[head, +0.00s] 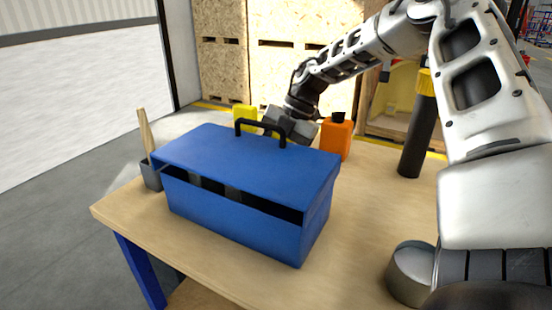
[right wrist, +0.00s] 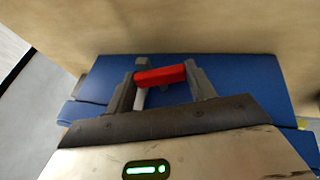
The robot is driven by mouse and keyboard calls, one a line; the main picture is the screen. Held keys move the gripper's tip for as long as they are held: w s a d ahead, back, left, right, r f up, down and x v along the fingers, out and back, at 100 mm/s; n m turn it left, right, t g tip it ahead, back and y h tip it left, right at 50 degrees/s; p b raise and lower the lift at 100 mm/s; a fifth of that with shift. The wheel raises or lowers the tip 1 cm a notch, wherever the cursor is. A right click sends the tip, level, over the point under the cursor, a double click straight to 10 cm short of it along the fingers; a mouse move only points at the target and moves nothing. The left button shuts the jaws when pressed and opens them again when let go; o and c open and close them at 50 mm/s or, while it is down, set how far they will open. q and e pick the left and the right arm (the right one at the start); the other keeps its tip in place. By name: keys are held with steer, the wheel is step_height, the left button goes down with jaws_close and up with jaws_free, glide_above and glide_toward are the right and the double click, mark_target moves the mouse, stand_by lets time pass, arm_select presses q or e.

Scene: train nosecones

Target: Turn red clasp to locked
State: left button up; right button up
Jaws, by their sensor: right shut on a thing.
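The blue toolbox (head: 245,215) stands on the wooden table with a black handle (head: 262,128) on its lid. A dark gap shows under the lid on the near side. My right gripper reaches over to the toolbox's far side, where its fingertips are hidden in the head view. In the right wrist view, the red clasp (right wrist: 160,76) lies between the two fingers of my right gripper (right wrist: 163,82), which is shut on it. The clasp lies crosswise, slightly tilted, against the blue toolbox (right wrist: 230,68). Grey metal shows beside the clasp. My left gripper is not in view.
An orange bottle (head: 336,138) and a yellow object (head: 244,114) stand behind the toolbox. A grey holder (head: 151,176) with a wooden handle is at its left. A black cylinder with a yellow top (head: 416,135) and a round metal tin (head: 409,272) stand right. The table between is clear.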

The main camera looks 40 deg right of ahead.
steer(key=o, duration=1)
steer(key=p+v, duration=0.1)
steer(key=v, duration=1.5)
steer(key=shift+a, duration=0.1)
steer(key=shift+w, duration=0.1)
